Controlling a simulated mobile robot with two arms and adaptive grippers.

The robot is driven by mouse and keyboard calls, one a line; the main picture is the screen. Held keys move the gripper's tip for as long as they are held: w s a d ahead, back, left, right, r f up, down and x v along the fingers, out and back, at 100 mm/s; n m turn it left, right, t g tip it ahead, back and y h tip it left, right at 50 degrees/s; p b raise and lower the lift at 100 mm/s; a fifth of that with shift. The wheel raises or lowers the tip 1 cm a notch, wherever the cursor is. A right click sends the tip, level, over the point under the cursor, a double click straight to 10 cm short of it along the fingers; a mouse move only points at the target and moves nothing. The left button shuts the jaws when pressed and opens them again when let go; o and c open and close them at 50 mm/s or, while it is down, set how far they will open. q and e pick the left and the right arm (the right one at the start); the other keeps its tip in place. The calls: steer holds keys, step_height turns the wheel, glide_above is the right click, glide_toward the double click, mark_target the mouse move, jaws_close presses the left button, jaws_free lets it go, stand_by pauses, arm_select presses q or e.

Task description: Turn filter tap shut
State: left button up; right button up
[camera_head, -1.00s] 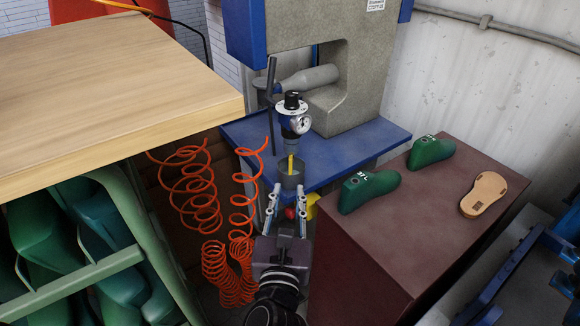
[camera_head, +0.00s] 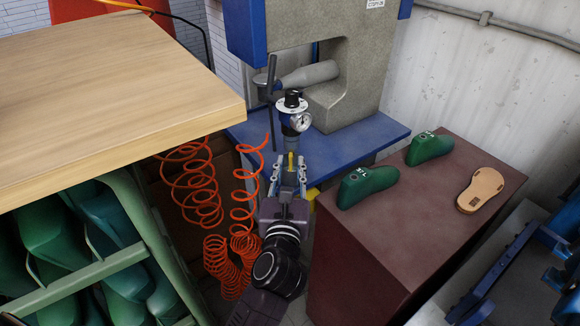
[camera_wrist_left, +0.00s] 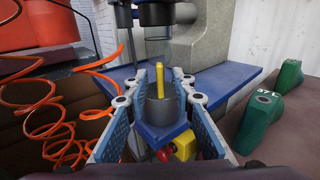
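A red part (camera_wrist_left: 164,154) and a yellow block (camera_wrist_left: 183,145) show lower down; I cannot tell which part is the tap's handle. My left gripper (camera_head: 289,168) is open, its fingers on either side of the cup and yellow piece. Contact is unclear. My right gripper is out of view.
The press (camera_head: 358,85) stands behind on a blue table (camera_head: 365,137). Orange coiled hoses (camera_head: 195,190) hang left of my gripper. A wooden worktop (camera_head: 110,75) overhangs at left. A maroon cabinet (camera_head: 400,220) at right bears green lasts (camera_head: 368,187) and a sole (camera_head: 481,189).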

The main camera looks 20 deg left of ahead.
arm_select(q)
jaws_close()
steer(key=shift+r+m+p, duration=0.2)
steer(key=shift+m+p, duration=0.7)
steer(key=shift+p, duration=0.3)
steer(key=m+p, duration=1.2)
steer(key=shift+d+f, duration=0.2)
steer(key=shift+d, duration=0.05)
steer(key=shift+f+m+p, duration=0.15)
steer(key=shift+m+p, duration=0.5)
steer(key=shift+m, duration=0.4)
steer(key=shift+f+m+p, duration=0.1)
steer(key=shift+m+p, duration=0.55)
steer(key=shift+m, duration=0.4)
